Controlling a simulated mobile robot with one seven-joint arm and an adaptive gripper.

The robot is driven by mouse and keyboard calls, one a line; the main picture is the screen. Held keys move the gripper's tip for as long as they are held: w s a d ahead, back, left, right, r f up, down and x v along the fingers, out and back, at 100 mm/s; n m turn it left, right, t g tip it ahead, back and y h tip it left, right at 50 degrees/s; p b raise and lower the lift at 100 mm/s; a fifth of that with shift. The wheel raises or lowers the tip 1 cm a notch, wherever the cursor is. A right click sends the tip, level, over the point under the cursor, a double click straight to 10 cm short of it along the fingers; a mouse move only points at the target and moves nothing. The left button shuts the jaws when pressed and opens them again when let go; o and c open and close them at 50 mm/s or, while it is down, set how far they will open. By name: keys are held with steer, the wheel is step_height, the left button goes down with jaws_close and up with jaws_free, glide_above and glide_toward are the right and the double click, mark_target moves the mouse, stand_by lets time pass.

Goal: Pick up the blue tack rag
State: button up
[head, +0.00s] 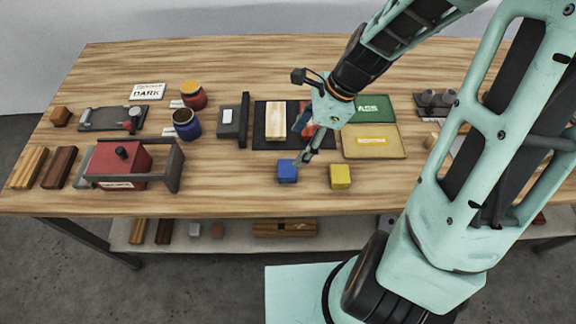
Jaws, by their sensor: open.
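The blue tack rag (287,172) appears as a small blue block on the wooden table near its front edge, with a darker mark on its front face. A similar yellow block (340,176) sits just to its right. My gripper (303,143) is open above and behind the blue block, pointing down to the left. Nothing shows between the fingers.
Behind my gripper, a dark mat (265,138) holds a pale wood piece (276,121) and something red, partly hidden. Green (375,108) and tan (371,143) panels lie to the right. A red box in a grey frame (120,165) stands left. Table (225,180) left of the blue block is clear.

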glide_above(287, 168)
steer(key=d, duration=0.2)
steer(key=f, duration=0.4)
steer(key=shift+w+a+f, duration=0.15)
steer(key=shift+w, duration=0.05)
steer(key=f, duration=0.4)
steer(key=shift+s+a+f, duration=0.15)
steer(key=shift+s+a, duration=0.15)
steer(key=shift+a, duration=0.05)
steer(key=shift+w+a+f, duration=0.1)
steer(key=shift+a+f, duration=0.1)
steer(key=shift+f, duration=0.25)
steer(key=shift+c, duration=0.3)
steer(key=c, duration=1)
